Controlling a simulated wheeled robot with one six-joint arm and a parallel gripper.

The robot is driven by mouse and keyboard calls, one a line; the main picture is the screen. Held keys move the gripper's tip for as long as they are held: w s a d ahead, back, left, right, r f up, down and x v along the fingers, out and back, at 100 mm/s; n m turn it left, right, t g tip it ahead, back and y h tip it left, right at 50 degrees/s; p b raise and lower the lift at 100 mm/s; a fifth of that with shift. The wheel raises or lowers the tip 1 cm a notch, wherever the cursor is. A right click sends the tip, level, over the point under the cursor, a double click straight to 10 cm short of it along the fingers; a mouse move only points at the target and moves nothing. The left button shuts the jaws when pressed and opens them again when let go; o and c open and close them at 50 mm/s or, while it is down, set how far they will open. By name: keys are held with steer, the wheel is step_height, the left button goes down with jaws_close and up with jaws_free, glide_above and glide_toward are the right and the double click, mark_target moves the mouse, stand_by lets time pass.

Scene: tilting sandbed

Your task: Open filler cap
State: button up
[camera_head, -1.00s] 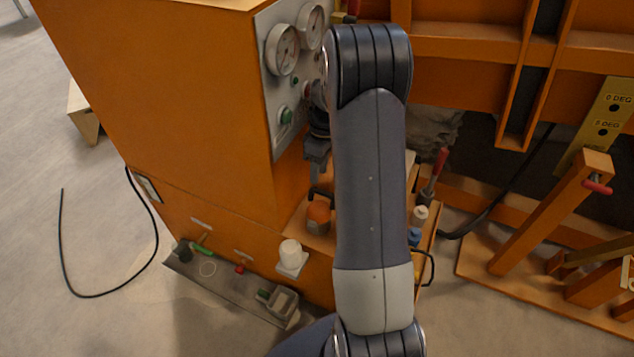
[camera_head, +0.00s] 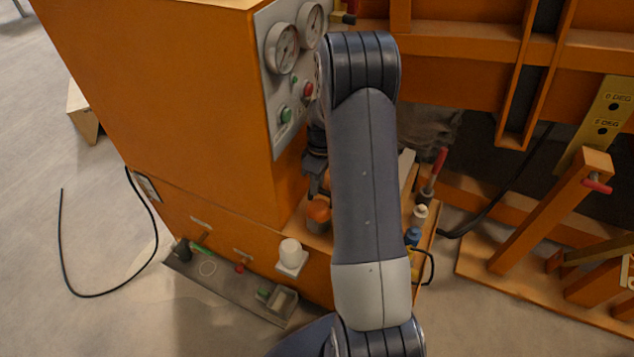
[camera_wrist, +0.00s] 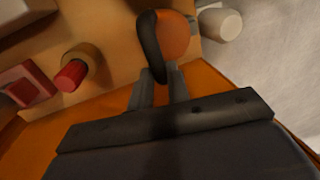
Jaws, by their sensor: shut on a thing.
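In the head view, a white round cap (camera_head: 290,250) sits on a small pale plate on the orange cabinet's low front; I cannot tell whether it is the filler cap. An orange rounded object (camera_head: 318,209) stands on the ledge to its upper right. It also shows in the wrist view (camera_wrist: 175,38), with a black curved handle (camera_wrist: 150,45) on its side. My gripper (camera_wrist: 160,74) is shut on the lower end of this handle. In the head view my gripper (camera_head: 317,182) is just above the orange object, and my forearm hides part of the ledge.
A panel with gauges (camera_head: 282,47) and buttons rises behind my gripper. A grey tray (camera_head: 225,284) with small items lies below the cabinet front. A blue-and-white bottle (camera_head: 413,236) and a red-handled tool (camera_head: 437,165) stand right of my arm. A red knob (camera_wrist: 70,75) is left in the wrist view.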

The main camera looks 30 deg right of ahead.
jaws_close()
steer(key=shift+r, duration=0.1)
steer(key=shift+s+a+r+t+h+b, duration=0.25)
steer(key=shift+a+t+h+b, duration=0.15)
steer(key=shift+b, duration=0.2)
steer(key=shift+s+a+r+t+h+b, duration=0.2)
steer(key=shift+a+t+h+b, duration=0.1)
steer(key=shift+h+b, duration=0.25)
steer(key=a+h+b, duration=0.1)
steer(key=s+t+b, duration=0.1)
steer(key=b, duration=0.1)
steer(key=shift+s+a+r+t+h, duration=0.1)
steer(key=shift+a+r+t+h, duration=0.2)
steer(key=shift+a+h, duration=0.05)
steer(key=s+a+t+h+b, duration=0.2)
steer(key=h+b, duration=0.1)
steer(key=b, duration=0.4)
steer(key=t+h+b, duration=0.4)
steer(key=h+b, duration=0.1)
steer(key=b, duration=1.3)
glide_toward(311, 205)
steer(key=shift+s+a+r, duration=0.25)
steer(key=shift+s+a, duration=0.65)
steer(key=shift+f, duration=0.1)
